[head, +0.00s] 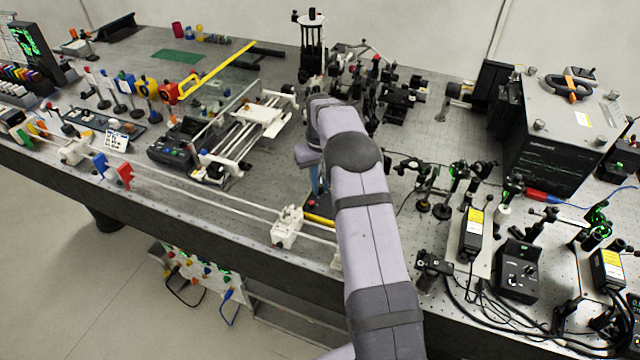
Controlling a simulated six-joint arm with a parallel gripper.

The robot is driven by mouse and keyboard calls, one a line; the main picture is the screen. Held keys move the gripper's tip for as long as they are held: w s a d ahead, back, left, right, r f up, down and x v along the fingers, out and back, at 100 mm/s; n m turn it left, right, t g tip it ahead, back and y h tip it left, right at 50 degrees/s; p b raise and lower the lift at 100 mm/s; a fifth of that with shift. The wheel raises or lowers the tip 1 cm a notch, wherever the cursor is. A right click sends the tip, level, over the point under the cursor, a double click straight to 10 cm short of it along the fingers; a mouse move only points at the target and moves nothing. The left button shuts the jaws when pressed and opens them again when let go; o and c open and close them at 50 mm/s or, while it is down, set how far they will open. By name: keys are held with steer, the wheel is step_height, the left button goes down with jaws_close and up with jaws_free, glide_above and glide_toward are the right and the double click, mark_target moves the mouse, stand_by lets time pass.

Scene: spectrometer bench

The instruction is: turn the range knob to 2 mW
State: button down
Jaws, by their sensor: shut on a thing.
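My gripper (318,182) points down just left of my forearm, near the middle of the bench, and is partly hidden by my own wrist and arm. Its narrow bluish fingers are shut just above a dark, yellow-edged instrument (319,219). The arm covers most of this instrument. The range knob is hidden at the fingertips, and the fingers appear closed on it. I cannot read its scale or which setting it points to.
A white rail carriage (287,227) stands close to the left front of the instrument. A white-framed rail stage (245,125) lies to the left. Optics mounts (440,195) and a black control box (520,270) crowd the right. Bare bench lies left of my gripper.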

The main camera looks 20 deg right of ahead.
mark_target(320, 188)
steer(key=n, duration=0.4)
steer(key=shift+n, duration=0.3)
steer(key=n, duration=0.4)
steer(key=shift+n, duration=0.4)
steer(key=c, duration=1.7)
jaws_free()
steer(key=shift+r+b, duration=1.3)
steer(key=shift+r, duration=2.4)
